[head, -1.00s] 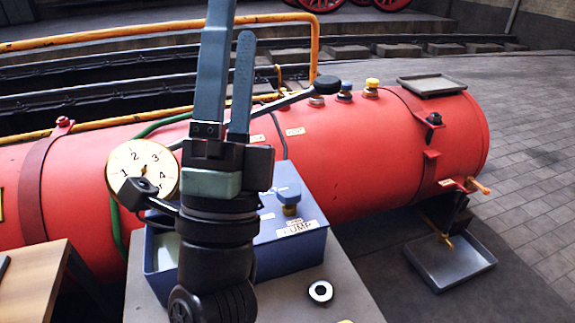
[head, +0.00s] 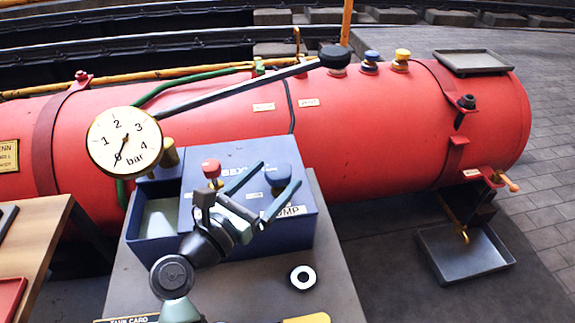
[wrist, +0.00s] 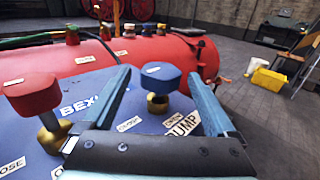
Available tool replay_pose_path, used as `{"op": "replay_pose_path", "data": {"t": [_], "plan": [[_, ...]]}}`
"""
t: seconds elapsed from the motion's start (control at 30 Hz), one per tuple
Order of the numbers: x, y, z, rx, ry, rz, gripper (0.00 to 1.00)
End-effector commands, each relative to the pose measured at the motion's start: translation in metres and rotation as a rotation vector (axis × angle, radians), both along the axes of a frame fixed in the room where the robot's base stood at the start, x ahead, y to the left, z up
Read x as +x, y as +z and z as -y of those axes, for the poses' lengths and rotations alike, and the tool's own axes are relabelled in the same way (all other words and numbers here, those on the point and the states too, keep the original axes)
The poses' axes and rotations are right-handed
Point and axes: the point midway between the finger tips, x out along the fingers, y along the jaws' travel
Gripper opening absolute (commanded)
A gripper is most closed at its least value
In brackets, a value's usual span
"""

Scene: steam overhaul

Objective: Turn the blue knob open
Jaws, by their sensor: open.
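A blue knob (head: 278,174) on a brass stem stands on top of the blue pump box (head: 233,156). In the wrist view this blue knob (wrist: 160,77) shows between my two fingers, with a "CLOSE" label on the box near its foot. My gripper (head: 279,172) is open, its fingers pointing at the knob from the near left. I cannot tell whether the fingertips reach around the knob; no contact shows. A red knob (head: 211,168) stands on the box to the left, also seen large in the wrist view (wrist: 32,94).
The red boiler (head: 365,130) lies behind the box, with black, blue and yellow knobs along its top. A pressure gauge (head: 124,141) stands at the left, its needle near 0. A long lever crosses above the box. A black-and-white ring (head: 303,278) lies on the bench.

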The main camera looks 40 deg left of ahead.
Motion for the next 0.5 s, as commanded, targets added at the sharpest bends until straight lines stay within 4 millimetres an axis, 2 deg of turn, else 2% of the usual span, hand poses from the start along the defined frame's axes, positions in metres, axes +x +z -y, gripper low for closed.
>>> {"op": "replay_pose_path", "data": {"t": [0.03, 0.2, 0.33, 0.5], "plan": [[0.012, -0.001, 0.0, 0.001, -0.002, 0.003, 0.92], [0.038, -0.001, -0.003, -0.001, 0.0, 0.002, 0.92], [0.049, 0.0, -0.003, -0.001, -0.001, 0.001, 0.92], [0.054, 0.0, -0.004, 0.0, 0.0, 0.001, 0.92]]}}
